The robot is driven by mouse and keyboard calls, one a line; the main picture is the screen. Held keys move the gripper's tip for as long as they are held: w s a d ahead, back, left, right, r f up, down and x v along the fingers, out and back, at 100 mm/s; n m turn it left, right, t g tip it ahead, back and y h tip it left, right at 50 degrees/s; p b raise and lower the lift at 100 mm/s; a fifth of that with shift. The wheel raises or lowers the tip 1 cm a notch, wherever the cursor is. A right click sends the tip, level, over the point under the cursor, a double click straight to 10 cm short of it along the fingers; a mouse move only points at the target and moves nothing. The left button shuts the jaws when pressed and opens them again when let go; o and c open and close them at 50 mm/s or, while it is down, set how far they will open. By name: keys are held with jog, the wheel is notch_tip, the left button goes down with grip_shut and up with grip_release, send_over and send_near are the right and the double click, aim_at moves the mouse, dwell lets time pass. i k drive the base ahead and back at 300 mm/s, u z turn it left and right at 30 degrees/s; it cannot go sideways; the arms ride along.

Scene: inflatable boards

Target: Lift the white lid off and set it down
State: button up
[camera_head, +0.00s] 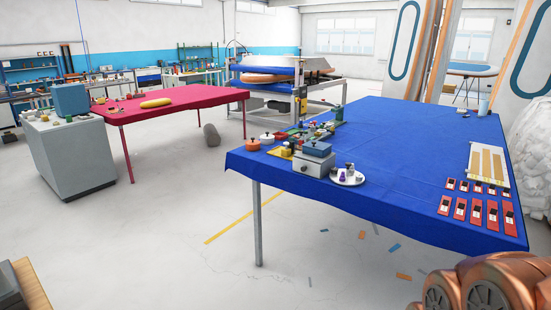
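Small pots stand at the left corner of the blue-covered table. An orange pot (253,144) is nearest the left edge. Beside it is a red pot (267,139) with a pale top that may be the white lid; it is too small to be sure. A third small pot (281,135) stands to its right. My gripper is not in view.
The blue-covered table (400,135) has a wide bare middle. A round tray (347,177) with small items sits near its front edge. Red clips (476,207) and a pale board (487,161) lie at right. A red table (180,110) stands left, with open floor between.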

aim_at(267, 136)
jog(key=u, duration=0.6)
jog(key=i, duration=1.95)
jog(key=u, duration=0.35)
jog(key=i, duration=2.15)
jog(key=z, duration=0.25)
